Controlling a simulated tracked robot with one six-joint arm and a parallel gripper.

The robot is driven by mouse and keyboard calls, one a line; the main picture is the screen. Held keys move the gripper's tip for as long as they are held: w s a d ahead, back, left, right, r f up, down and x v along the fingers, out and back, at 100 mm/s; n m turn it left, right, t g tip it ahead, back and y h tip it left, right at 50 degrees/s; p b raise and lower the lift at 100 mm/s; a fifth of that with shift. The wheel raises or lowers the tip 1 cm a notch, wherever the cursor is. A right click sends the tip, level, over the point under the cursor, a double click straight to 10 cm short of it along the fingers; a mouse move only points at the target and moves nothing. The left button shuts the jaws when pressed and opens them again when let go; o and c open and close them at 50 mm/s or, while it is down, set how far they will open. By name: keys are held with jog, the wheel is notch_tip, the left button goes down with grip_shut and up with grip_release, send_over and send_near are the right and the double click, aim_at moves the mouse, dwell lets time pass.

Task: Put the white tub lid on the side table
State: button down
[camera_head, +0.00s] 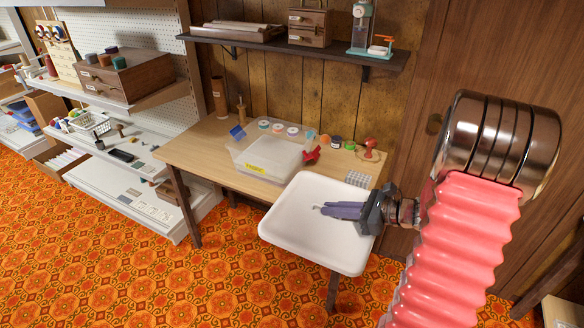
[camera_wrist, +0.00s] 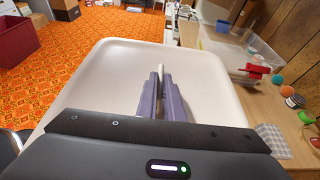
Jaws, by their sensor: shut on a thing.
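The white tub lid (camera_head: 290,239) is a wide, shallow piece with rounded corners and a raised rim. It is held in the air at the near side of the wooden table (camera_head: 190,152), hiding part of that table's front edge. My gripper (camera_head: 322,208) reaches in from the right over the lid, its purple fingers shut on it. In the wrist view the lid (camera_wrist: 90,85) spreads around my gripper (camera_wrist: 160,75), and a narrow pale part shows between the fingertips. A clear tub (camera_head: 240,152) with a yellow label stands on the table.
Several small jars, a red clip (camera_head: 312,155), a red stamp-like object (camera_head: 369,153) and a checkered block (camera_head: 357,179) lie along the table. A dark wall shelf (camera_head: 330,50) hangs above. White pegboard shelving (camera_head: 120,200) stands at left. The patterned orange floor (camera_head: 120,270) is open at front left.

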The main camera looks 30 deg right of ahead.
aim_at(294, 226)
jog(key=w+a+f+n+g+y, duration=0.1)
jog(key=w+a+f, duration=0.2)
jog(key=a+f, duration=0.4)
jog(key=w+a+f+n+g+y, duration=0.1)
jog(key=w+a+f+n+g, duration=0.1)
jog(key=a+f, duration=0.6)
jog(key=w+a, duration=0.1)
jog(key=a, duration=0.6)
jog(key=shift+a+y, duration=0.3)
